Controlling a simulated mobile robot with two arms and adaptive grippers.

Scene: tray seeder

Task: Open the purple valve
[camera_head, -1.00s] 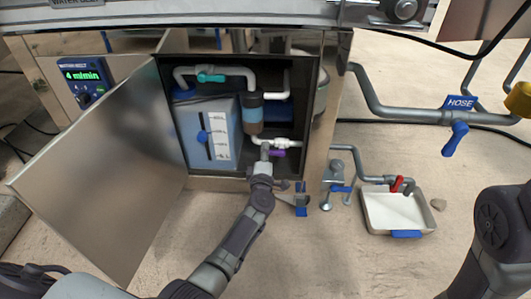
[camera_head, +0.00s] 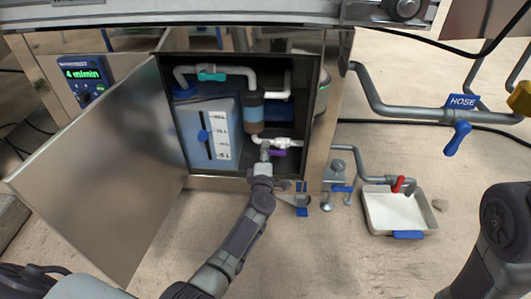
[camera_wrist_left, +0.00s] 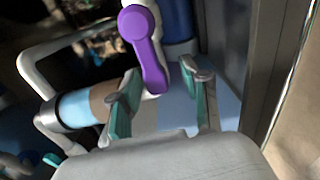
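The purple valve handle (camera_head: 279,153) is on the white pipe low inside the open cabinet. In the left wrist view the purple handle (camera_wrist_left: 147,50) hangs down from its round hub, its lower end between my fingers. My left gripper (camera_head: 265,154) reaches into the cabinet opening beside the handle. In the left wrist view the left gripper (camera_wrist_left: 163,78) is open, with a gap between the fingers and the handle. I cannot tell whether either finger touches it. My right gripper is outside the view.
The cabinet door (camera_head: 105,170) stands open at left. Inside are a blue tank (camera_head: 205,135), a brown-banded filter (camera_head: 253,115) and a teal valve (camera_head: 211,76). Cabinet walls are close around my left gripper. A white tray (camera_head: 397,212) sits under a red-handled tap (camera_head: 398,184) at right.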

